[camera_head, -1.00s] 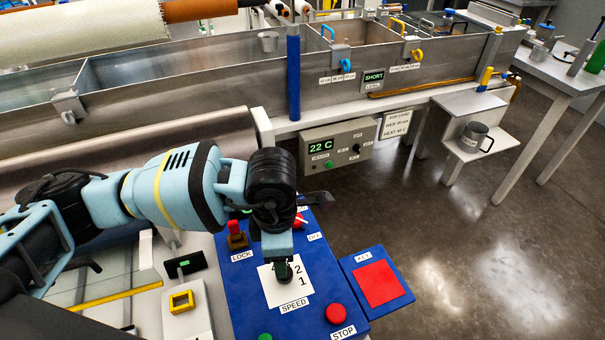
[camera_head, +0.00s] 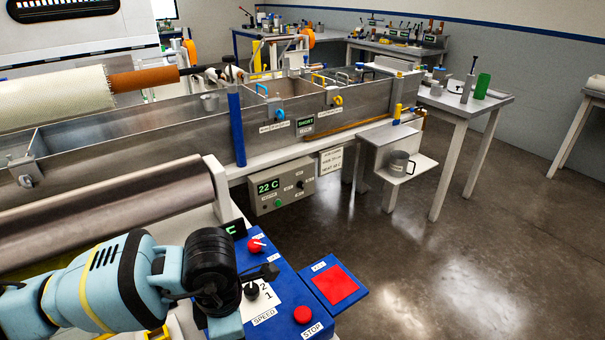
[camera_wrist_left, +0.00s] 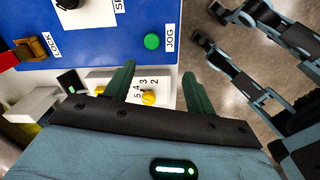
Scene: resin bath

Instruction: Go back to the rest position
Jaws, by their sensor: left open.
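My left arm comes in from the lower left in the head view, its wrist over the left side of the blue control panel (camera_head: 285,285). The black SPEED knob (camera_head: 251,291) stands clear of the fingers.
The panel carries a red STOP button (camera_head: 303,314) and a red knob (camera_head: 256,244). A red pad (camera_head: 335,284) is to its right. Behind are a roller (camera_head: 120,205), the metal bath (camera_head: 130,135) and a 22 C control box (camera_head: 281,187). Open floor lies right.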

